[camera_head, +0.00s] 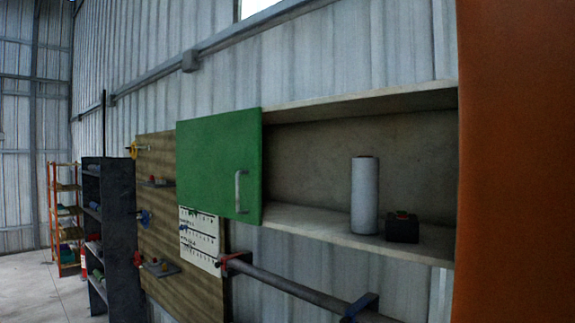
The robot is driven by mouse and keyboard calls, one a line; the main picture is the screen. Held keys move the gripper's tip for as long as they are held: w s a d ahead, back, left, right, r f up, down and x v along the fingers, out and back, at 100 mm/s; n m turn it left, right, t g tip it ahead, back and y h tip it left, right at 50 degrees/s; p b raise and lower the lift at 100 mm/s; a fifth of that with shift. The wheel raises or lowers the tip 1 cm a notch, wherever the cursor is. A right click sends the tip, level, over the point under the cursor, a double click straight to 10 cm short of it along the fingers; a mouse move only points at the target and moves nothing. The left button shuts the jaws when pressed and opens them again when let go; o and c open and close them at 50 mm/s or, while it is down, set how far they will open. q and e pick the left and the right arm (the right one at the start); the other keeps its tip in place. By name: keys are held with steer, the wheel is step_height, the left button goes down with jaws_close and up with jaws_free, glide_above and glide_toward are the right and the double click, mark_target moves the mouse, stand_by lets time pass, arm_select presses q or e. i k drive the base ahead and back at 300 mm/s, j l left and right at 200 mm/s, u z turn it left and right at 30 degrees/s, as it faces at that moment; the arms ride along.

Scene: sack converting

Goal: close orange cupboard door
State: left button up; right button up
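The orange cupboard door (518,160) stands swung open and fills the right edge of the view, very close to the camera. Its handle does not show. The wall cupboard (310,140) behind it is open in its right part, with a white roll (364,195) standing on its shelf and a small black box (402,228) beside the roll. A green door (218,165) with a metal handle (239,192) is at the cupboard's left part. Neither of my grippers is in view.
Below the cupboard a horizontal pipe (300,290) runs along the wall with clamps on it. A wooden tool board (160,210), a dark shelf unit (115,215) and an orange rack (53,215) stand to the left. Floor (35,290) is clear at lower left.

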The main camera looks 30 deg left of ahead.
mark_target(515, 253)
steer(key=k+j+z, duration=0.35)
steer(key=k, duration=0.35)
steer(key=k+j+z, duration=0.15)
steer(key=k, duration=0.25)
